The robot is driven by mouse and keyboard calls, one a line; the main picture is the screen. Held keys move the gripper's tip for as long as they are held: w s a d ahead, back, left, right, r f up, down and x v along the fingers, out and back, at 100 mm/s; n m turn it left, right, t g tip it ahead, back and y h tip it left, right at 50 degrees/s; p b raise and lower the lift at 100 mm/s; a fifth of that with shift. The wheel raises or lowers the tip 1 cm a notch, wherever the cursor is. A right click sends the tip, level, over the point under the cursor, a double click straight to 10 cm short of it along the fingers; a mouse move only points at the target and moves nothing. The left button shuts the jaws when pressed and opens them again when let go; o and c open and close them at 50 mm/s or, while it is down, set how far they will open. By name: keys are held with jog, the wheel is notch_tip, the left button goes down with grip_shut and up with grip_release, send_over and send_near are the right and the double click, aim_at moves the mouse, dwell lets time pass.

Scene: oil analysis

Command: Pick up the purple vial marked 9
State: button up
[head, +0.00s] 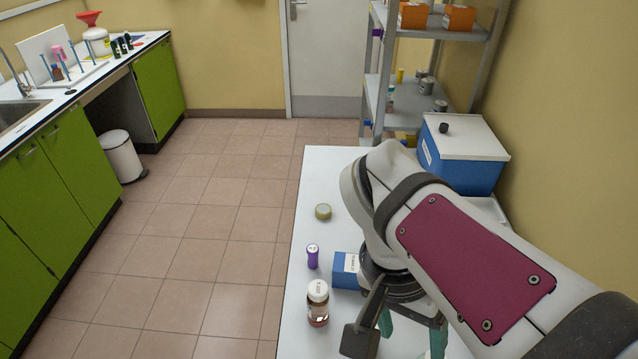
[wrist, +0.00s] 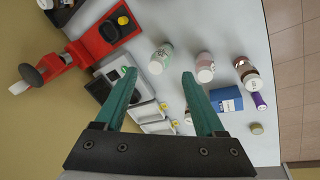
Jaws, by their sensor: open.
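The purple vial (head: 313,258) stands upright on the white table near its left edge, in the head view. Its top carries a pale label whose marking is too small to read. In the wrist view the purple vial (wrist: 259,101) is at the far right, beyond the blue box. My gripper (wrist: 158,77) is open and empty, with its teal fingers apart over the table. The vial lies outside the fingers, to their right in the wrist view. In the head view my arm hides much of the gripper.
A blue box (head: 346,270) stands right beside the vial. A brown bottle with a white cap (head: 318,303) stands in front, and a tape roll (head: 323,211) lies behind. The wrist view also shows two pale bottles (wrist: 204,67) (wrist: 161,58) and a red device (wrist: 90,50).

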jog(key=w+a+m+t+h, duration=0.1)
jog(key=w+a+t+h, duration=0.15)
jog(key=w, duration=0.45)
jog(key=w+a+t+h, duration=0.2)
jog(key=w+a+h, duration=0.15)
jog(key=w, duration=0.35)
jog(key=w+a+f+t, duration=0.1)
jog(key=w+a+t, duration=0.5)
jog(key=a, duration=0.7)
send_near(317, 247)
jog(key=shift+t, duration=0.35)
jog(key=x, duration=0.8)
jog(key=f+x, duration=0.1)
jog(key=x, duration=0.3)
jog(key=shift+s+a, duration=0.15)
jog(key=shift+a, duration=0.05)
grip_shut()
